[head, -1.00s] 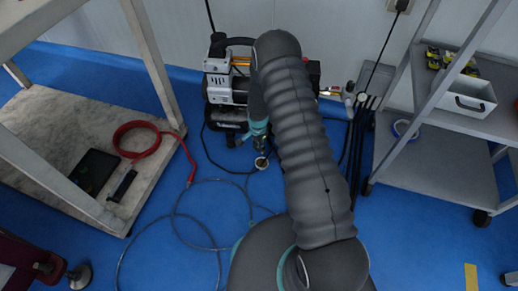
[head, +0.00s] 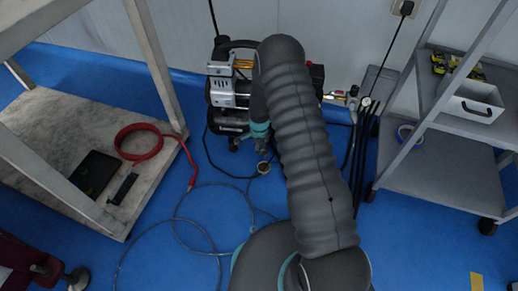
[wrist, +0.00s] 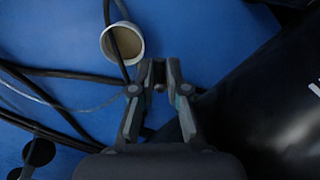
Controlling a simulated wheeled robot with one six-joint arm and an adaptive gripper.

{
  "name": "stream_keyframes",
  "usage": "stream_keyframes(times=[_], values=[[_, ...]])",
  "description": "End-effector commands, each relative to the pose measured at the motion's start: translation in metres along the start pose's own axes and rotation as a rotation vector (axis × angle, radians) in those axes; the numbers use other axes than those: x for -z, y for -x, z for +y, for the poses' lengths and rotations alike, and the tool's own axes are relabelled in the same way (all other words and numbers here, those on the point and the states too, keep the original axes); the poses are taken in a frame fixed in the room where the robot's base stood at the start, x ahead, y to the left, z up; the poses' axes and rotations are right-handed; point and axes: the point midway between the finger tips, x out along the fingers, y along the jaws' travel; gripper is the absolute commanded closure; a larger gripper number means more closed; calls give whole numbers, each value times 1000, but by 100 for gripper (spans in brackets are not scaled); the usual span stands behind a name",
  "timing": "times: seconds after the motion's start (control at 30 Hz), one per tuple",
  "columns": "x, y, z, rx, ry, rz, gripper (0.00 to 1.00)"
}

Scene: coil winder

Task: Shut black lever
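I cannot pick out the black lever for certain in either view. The compressor (head: 225,93), with a black-and-silver body, stands on the floor against the wall, partly hidden by my arm. Brass fittings (head: 338,94) stick out on its right side. My gripper (head: 262,149) is low at the compressor's front, mostly hidden by my arm in the head view. In the wrist view my gripper's fingers (wrist: 159,70) are drawn together at the tips, with no object clearly between them. A dark rounded body (wrist: 265,115) with white lettering is close on the right.
A white-rimmed round piece (wrist: 123,43) lies just beyond the fingertips, with dark cables (wrist: 60,75) to the left. A thin hose (head: 180,215) loops over the blue floor. A low shelf (head: 45,115) holds a red hose coil (head: 140,141). A grey rack (head: 445,170) stands right.

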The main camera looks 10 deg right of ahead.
Motion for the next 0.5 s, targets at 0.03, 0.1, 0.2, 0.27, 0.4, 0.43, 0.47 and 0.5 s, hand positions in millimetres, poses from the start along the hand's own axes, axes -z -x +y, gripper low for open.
stream_keyframes(times=[0.03,0.1,0.2,0.27,0.4,0.43,0.47,0.5], values=[[-1,1,-1,3,2,1,72],[0,0,-1,2,1,0,62],[1,0,0,1,-2,0,62],[2,0,0,1,-2,0,62],[2,0,1,0,2,0,62],[2,1,1,0,7,0,62],[2,1,1,0,15,0,62],[2,1,2,-1,29,-1,62]])
